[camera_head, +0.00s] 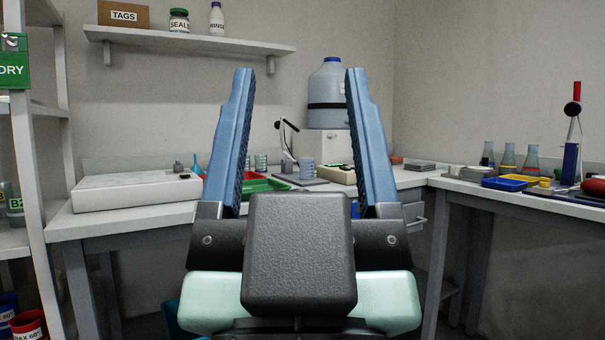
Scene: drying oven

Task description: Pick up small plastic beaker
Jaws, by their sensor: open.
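My gripper (300,75) is open and empty, its two blue fingers spread wide and pointing up in the picture. Between the fingers, farther back on the white bench (150,217), stands a small bluish beaker-like vessel (306,168), upright on or beside a flat grey base. It is apart from my gripper. Several smaller bluish cups (260,162) stand left of it, partly hidden by the left finger. I cannot tell for sure which of these is the small plastic beaker.
A large blue carboy (326,95) stands at the back. A white flat box (135,191) sits at left. Several flasks (508,158) and a blue tray (505,184) are on the right bench. A shelf (190,41) hangs above.

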